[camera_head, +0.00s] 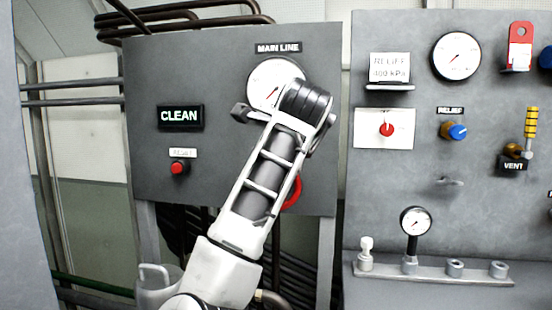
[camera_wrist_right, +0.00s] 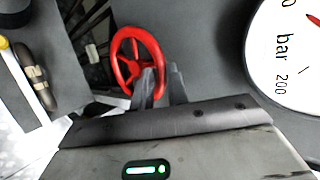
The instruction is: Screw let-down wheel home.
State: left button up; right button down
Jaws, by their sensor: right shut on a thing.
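The red handwheel (camera_wrist_right: 134,62) shows in the right wrist view, with its rim between and against the fingers of my right gripper (camera_wrist_right: 158,80). The gripper is shut on the rim. In the head view only the right edge of the red wheel (camera_head: 293,192) shows, low on the MAIN LINE panel; my right arm hides the rest of it and the fingertips. Whether the wheel is seated cannot be seen. My left gripper is not in view.
The MAIN LINE gauge (camera_head: 272,82) sits above the wheel, partly behind my arm. The right panel carries the RELIEF knob (camera_head: 457,131), VENT valve (camera_head: 514,152) and a fitting rail (camera_head: 430,273).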

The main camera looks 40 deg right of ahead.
jog(key=shift+s+d+r, duration=0.1)
jog(key=shift+d+r, duration=0.05)
jog(key=c, duration=1.4)
grip_release()
jog(key=shift+c, duration=0.2)
